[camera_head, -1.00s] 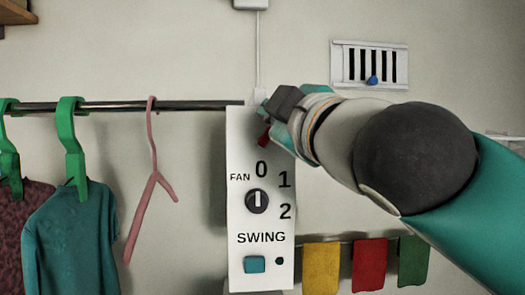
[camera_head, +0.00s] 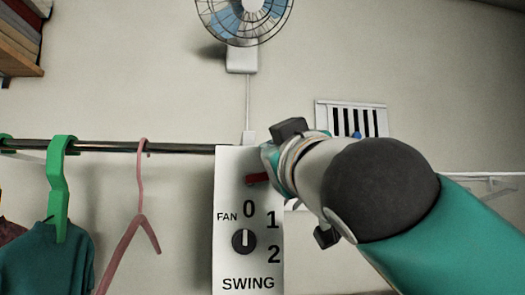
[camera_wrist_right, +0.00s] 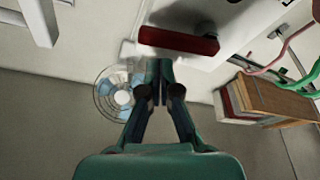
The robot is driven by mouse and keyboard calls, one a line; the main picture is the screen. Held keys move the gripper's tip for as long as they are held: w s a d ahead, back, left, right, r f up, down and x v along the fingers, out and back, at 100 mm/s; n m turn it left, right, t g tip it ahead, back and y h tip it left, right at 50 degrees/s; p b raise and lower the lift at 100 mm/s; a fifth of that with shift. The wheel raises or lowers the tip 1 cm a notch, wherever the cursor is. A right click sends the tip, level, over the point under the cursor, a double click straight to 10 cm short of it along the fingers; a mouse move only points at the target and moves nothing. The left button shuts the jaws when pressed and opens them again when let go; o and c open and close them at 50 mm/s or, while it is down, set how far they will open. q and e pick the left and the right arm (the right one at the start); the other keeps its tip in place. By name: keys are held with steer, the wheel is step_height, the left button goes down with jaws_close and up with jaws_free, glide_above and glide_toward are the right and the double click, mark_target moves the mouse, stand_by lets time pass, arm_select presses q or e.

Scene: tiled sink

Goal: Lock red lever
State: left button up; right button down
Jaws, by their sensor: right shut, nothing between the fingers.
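The red lever (camera_head: 258,179) is near the top of the white fan control panel (camera_head: 225,190) in the head view. Its visible part lies nearly level, and its right end is hidden behind my right gripper. It also shows in the right wrist view as a red bar (camera_wrist_right: 178,41), just beyond the fingertips. My right gripper (camera_wrist_right: 160,68) is shut and empty, with its tips close to the lever; I cannot tell whether they touch it. In the head view my right wrist hides most of the gripper. My left gripper is not in view.
The fan dial (camera_head: 243,241) sits below the lever. A clothes rail (camera_head: 110,147) with a green hanger (camera_head: 60,190) and a pink hanger (camera_head: 141,200) runs left of the panel. A wall fan (camera_head: 243,18) is above.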

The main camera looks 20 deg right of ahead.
steer(key=s+a+b, duration=0.2)
steer(key=s, duration=0.7)
steer(key=shift+s+f, duration=0.15)
steer(key=shift+d, duration=0.1)
stand_by(0.4)
